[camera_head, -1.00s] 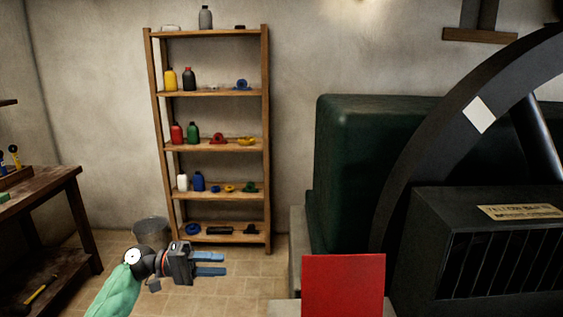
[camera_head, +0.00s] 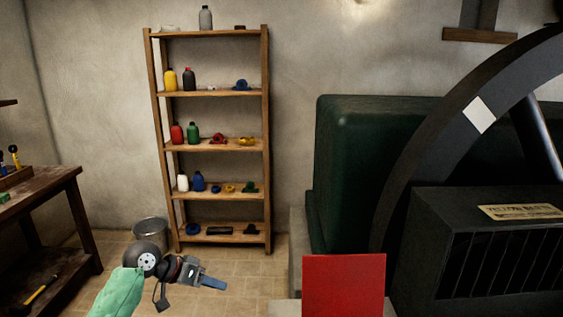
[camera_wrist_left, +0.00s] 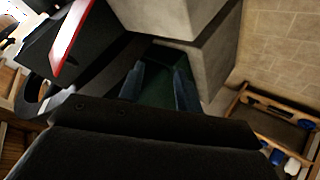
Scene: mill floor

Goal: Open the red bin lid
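The red bin lid (camera_head: 343,290) shows as a flat red panel at the bottom of the head view, right of centre; the lower part of it is cut off by the picture edge. In the left wrist view a red edge (camera_wrist_left: 73,38) shows at upper left, probably the same lid. My left gripper (camera_head: 213,282) is left of the lid in the head view, clear of it and empty. In the left wrist view its two blue fingers (camera_wrist_left: 160,86) stand apart. My right gripper is not in view.
A big dark green machine (camera_head: 365,170) with a black wheel (camera_head: 425,130) stands behind the lid. A wooden shelf (camera_head: 210,147) with bottles is at the back. A metal bucket (camera_head: 151,230) and a workbench (camera_head: 40,190) are at left. Floor around the gripper is clear.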

